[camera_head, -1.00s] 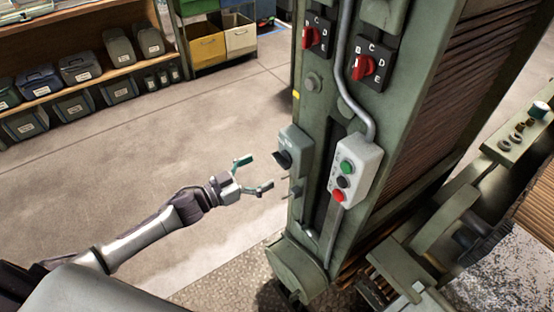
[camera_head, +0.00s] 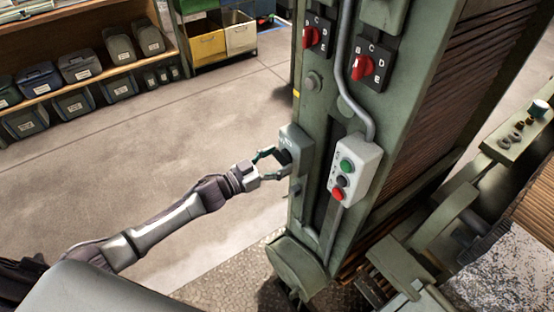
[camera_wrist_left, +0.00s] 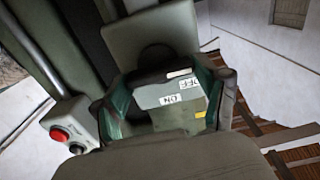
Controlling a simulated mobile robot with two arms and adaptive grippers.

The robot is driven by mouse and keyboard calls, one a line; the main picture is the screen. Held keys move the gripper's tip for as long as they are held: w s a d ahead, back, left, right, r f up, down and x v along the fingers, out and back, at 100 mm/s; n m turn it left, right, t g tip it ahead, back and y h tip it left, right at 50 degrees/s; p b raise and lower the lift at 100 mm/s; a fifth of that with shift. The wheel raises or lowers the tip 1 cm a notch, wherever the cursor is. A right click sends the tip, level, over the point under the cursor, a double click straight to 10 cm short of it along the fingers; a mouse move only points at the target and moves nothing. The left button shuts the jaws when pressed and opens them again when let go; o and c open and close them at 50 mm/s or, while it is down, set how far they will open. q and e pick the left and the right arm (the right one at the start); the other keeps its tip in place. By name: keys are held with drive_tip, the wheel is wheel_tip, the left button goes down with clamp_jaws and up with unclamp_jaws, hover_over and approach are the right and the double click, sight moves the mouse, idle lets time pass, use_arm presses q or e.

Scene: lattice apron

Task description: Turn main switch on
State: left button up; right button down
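The main switch (camera_head: 296,143) is a grey-green box with a dark knob on the left face of the green machine column. In the left wrist view the switch box (camera_wrist_left: 160,104) shows small labels reading OFF and ON, upside down, with a dark knob (camera_wrist_left: 155,57) behind them. My left gripper (camera_head: 272,160) is at the switch, its fingers spread on either side of the knob area. In the wrist view the green fingers (camera_wrist_left: 165,95) stand wide apart around the box front. I cannot tell whether they touch the knob. My right gripper is not in view.
A button box (camera_head: 354,170) with green, black and red buttons is on the column's front, right of the switch. Two red rotary switches (camera_head: 364,67) sit above. A grey conduit (camera_head: 347,80) runs down to the button box. The floor left of the column is clear.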

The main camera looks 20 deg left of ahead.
use_arm(q)
drive_tip(key=shift+c, duration=1.3)
drive_tip(key=shift+m, duration=0.3)
drive_tip(key=m, duration=0.4)
drive_tip(key=shift+d+f+b, duration=0.1)
drive_tip(key=shift+b, duration=0.3)
drive_tip(key=m+b, duration=0.1)
drive_tip(key=m, duration=0.3)
drive_tip(key=shift+s+f, duration=0.1)
drive_tip(key=m+b, duration=0.1)
drive_tip(key=m, duration=0.4)
drive_tip(key=shift+d+f+m+b, duration=0.1)
drive_tip(key=shift+m+b, duration=0.2)
drive_tip(key=shift+b, duration=0.1)
drive_tip(key=shift+m+b, duration=0.75)
drive_tip(key=shift+m, duration=1.05)
